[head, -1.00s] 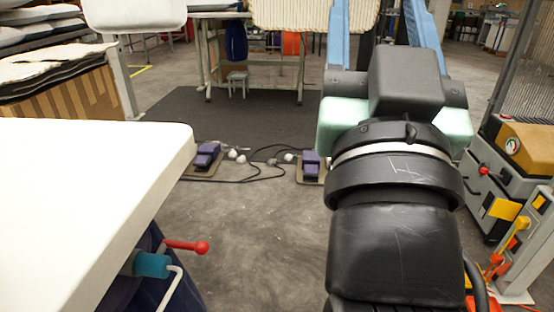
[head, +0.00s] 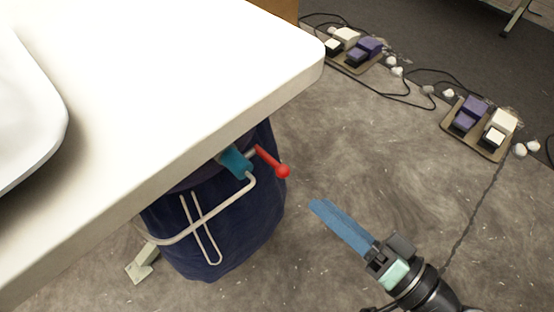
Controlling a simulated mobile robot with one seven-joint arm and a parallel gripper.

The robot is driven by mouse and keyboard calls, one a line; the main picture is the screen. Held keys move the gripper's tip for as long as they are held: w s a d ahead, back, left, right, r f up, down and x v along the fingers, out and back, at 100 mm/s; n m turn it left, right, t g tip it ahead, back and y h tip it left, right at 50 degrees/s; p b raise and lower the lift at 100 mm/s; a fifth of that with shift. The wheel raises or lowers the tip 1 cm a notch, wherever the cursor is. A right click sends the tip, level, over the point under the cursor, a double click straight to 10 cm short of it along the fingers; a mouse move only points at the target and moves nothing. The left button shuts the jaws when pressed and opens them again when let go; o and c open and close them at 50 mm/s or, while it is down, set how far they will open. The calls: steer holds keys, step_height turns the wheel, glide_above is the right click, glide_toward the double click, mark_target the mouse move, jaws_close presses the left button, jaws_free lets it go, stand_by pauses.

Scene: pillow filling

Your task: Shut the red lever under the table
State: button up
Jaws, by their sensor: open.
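The red lever (head: 268,159) sticks out from under the corner of the white table (head: 200,90), with a red ball at its free end pointing down and right. Its other end meets a teal fitting (head: 235,161) just below the table edge. My gripper (head: 319,207) is to the right of the lever and apart from it, with its blue fingers pointing up and left towards the ball. It is open and holds nothing; the fingers overlap in this view, so the gap between them is hidden.
A dark blue bag (head: 240,225) hangs under the table, with a bent pale rod (head: 205,220) in front of it. Two pedal boards, one near (head: 455,145) and one farther (head: 345,63), lie on the floor with cables.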

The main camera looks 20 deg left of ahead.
mark_target(277, 164)
steer(key=b+x, duration=0.1)
steer(key=x, duration=1)
steer(key=shift+w+a, duration=0.1)
steer(key=shift+a, duration=0.15)
jaws_close()
steer(key=shift+f+b, duration=0.1)
steer(key=shift+b, duration=0.2)
stand_by(0.6)
